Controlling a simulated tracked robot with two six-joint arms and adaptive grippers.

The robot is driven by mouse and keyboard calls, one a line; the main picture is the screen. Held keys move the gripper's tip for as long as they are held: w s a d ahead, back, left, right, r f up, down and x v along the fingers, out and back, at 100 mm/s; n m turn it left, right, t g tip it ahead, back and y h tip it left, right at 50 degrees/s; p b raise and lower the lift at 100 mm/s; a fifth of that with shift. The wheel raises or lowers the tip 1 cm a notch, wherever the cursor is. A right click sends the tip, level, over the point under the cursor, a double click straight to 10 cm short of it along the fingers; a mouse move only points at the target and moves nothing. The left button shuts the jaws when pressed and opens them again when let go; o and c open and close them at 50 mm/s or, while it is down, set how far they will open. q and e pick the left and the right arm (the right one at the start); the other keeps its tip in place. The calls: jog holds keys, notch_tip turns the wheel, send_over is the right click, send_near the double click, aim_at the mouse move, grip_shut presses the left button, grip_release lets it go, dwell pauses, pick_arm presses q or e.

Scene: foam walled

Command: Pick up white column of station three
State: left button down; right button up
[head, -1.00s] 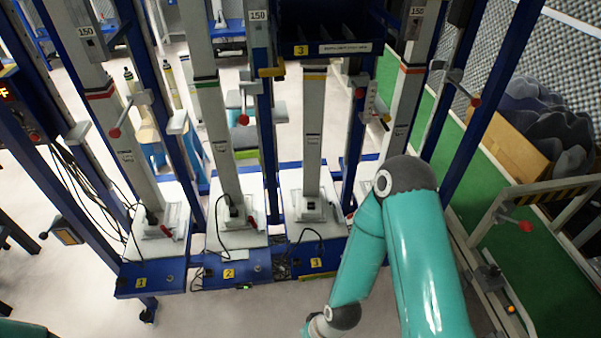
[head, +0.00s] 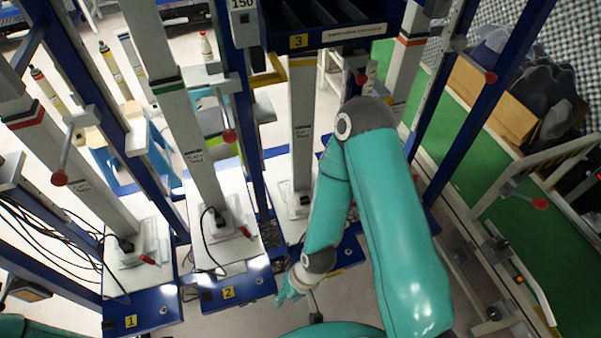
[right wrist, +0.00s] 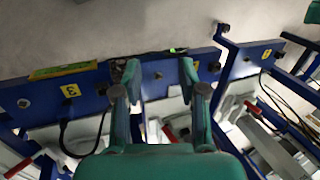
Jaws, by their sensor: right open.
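The white column of station three (head: 302,130) stands upright in the head view, with a yellow band near its top and its foot on a pale base plate. My right arm crosses in front of the lower right of that station. My right gripper (head: 285,290) is low, in front of stations two and three, apart from the column. In the right wrist view my right gripper (right wrist: 160,88) is open with nothing between its fingers. The blue front beam with the yellow 3 label (right wrist: 70,90) shows beyond them. My left gripper is out of view.
White columns of station two (head: 190,130) and station one (head: 80,180) stand to the left, between blue posts. Black cables (head: 50,240) hang at the left. A dark bin shelf (head: 320,20) is above station three. A cardboard box (head: 497,100) is at the right.

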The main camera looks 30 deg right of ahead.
jog(key=shift+o, duration=1.1)
jog(key=o, duration=0.9)
jog(key=w+d+f+t+b, duration=0.1)
jog(key=w+f+b, duration=0.3)
jog(key=w+b, duration=0.3)
jog(key=shift+w+d, duration=0.3)
jog(key=shift+w, duration=0.1)
jog(key=m+t+h+b, duration=0.25)
jog(key=h+b, duration=0.35)
jog(key=b, duration=1.3)
send_near(304, 198)
jog(key=x, duration=0.2)
jog(key=b+x, duration=0.1)
jog(key=x, duration=0.4)
jog(key=shift+s+d+b, duration=0.15)
jog(key=shift+d+b, duration=0.15)
jog(key=shift+b, duration=0.05)
jog(key=shift+w+b+x, duration=0.15)
jog(key=shift+b+x, duration=0.1)
jog(key=shift+x, duration=1.05)
jog(key=shift+w+b+x, duration=0.15)
jog(key=shift+b+x, duration=0.1)
jog(key=shift+x, duration=1.1)
